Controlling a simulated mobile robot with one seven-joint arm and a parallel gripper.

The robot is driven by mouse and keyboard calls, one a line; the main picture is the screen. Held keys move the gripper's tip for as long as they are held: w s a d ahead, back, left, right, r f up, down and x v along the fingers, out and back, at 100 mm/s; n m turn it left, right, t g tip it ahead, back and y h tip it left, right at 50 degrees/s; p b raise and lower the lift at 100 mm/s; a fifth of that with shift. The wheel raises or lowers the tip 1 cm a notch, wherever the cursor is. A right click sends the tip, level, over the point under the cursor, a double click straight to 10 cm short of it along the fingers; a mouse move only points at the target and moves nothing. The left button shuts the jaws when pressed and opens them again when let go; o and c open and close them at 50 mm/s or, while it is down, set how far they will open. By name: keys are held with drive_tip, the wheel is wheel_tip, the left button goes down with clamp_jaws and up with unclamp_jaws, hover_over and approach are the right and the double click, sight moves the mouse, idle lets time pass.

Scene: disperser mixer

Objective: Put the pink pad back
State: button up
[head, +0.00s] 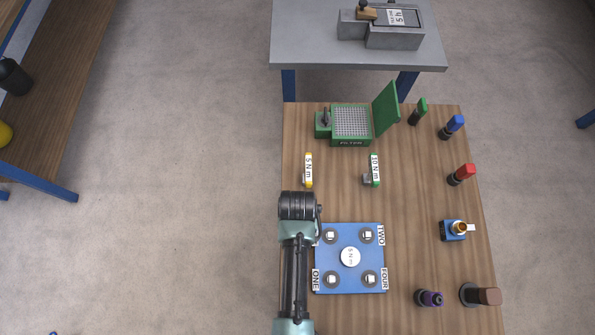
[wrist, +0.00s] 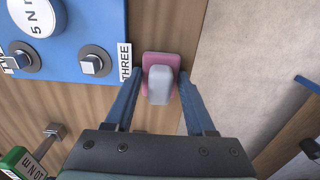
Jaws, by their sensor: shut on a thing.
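The pink pad (wrist: 151,58) shows in the wrist view beside the label THREE, with a pale grey block (wrist: 159,86) on its near side. My gripper (wrist: 160,78) has one finger on each side of the pad and is shut on it. The pad is over the bare wood, just off the edge of the blue plate (wrist: 85,30); whether it touches the table I cannot tell. In the head view my arm hides the pad and the fingers. The blue plate (head: 335,258) there carries several square-headed bolts and a round white 5 N m disc.
On the wooden table (head: 440,180) stand yellow (head: 309,170) and green (head: 375,169) torque tools, an open green filter box (head: 351,125), and several coloured-handled items along the right edge. A grey bench (head: 320,50) is behind.

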drive_tip(key=shift+f, duration=0.15)
drive_tip(key=o, duration=1)
drive_tip(key=shift+o, duration=0.2)
